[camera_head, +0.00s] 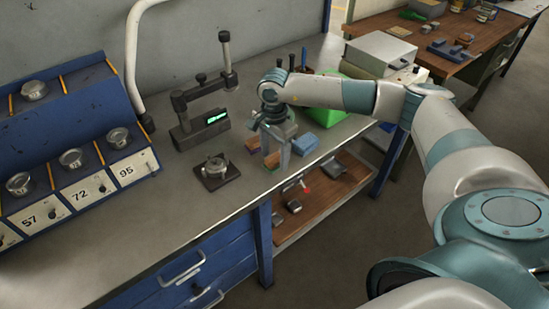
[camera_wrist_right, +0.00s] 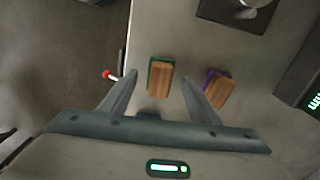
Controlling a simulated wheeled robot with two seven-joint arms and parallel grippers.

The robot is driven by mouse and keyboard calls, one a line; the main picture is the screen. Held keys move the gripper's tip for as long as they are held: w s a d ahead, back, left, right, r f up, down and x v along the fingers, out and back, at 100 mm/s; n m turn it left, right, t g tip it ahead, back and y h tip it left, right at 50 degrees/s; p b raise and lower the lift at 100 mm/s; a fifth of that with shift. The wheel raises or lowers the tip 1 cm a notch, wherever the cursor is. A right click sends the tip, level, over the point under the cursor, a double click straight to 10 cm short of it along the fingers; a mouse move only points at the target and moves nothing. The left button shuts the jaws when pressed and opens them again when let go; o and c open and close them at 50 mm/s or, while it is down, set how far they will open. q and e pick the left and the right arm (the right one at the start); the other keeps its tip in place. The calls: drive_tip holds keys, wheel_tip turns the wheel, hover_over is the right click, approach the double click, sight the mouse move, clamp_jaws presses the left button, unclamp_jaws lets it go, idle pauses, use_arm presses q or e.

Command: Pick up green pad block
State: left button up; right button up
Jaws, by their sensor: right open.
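The green pad block (camera_wrist_right: 161,79) is a small wooden block with a green edge, lying on the bench between the open fingers of my right gripper (camera_wrist_right: 158,80) in the right wrist view. In the head view my right gripper (camera_head: 276,158) points down over the bench, and a small orange-brown block (camera_head: 272,161) shows at its fingers. A similar wooden block with a purple edge (camera_wrist_right: 218,89) lies beside the green one, by the other finger. I cannot tell whether the fingers touch either block. My left gripper is not in view.
The bench's front edge is close. The bench at left front is clear.

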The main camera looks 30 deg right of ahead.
drive_tip(key=shift+f, duration=0.75)
drive_tip(key=c, duration=1.2)
drive_tip(key=shift+o, duration=0.2)
drive_tip(key=shift+r, duration=0.1)
